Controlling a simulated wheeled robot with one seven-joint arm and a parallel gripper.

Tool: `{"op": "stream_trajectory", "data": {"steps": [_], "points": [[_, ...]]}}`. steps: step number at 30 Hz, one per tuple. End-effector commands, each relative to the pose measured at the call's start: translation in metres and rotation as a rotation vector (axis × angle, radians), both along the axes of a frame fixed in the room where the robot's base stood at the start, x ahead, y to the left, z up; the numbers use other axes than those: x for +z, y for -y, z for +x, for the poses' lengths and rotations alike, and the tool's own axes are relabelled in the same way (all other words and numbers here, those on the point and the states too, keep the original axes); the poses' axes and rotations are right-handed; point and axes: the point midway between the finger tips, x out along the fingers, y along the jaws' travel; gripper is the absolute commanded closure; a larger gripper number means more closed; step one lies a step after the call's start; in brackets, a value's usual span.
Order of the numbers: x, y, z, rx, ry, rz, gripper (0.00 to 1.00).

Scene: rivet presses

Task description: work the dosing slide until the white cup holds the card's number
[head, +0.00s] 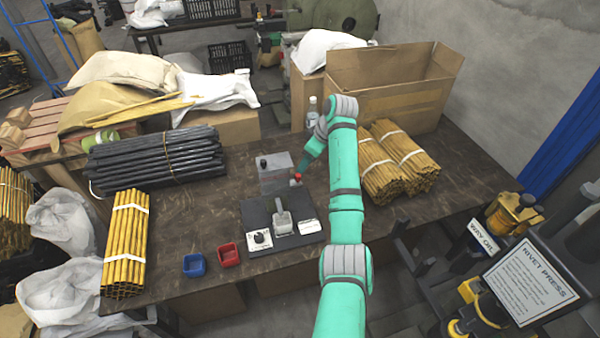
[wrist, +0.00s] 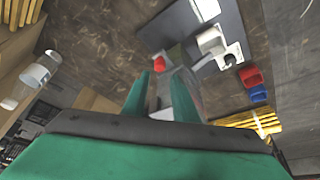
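A blue tray (head: 194,265) and a red tray (head: 229,255) lie front left. Yellow rod bundles (head: 400,165) and a carton (head: 390,95) are to the right. A bottle (head: 312,112) stands behind.

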Motion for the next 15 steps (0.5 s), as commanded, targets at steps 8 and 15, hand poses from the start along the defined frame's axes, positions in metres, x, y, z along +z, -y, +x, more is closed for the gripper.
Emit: {"op": "stream_trajectory", "data": {"steps": [8,15], "points": [[-0.043,-0.014,0.008,-0.004,-0.002,0.000,0.74],[-0.059,-0.019,0.012,-0.004,0.001,-0.001,0.74]]}}
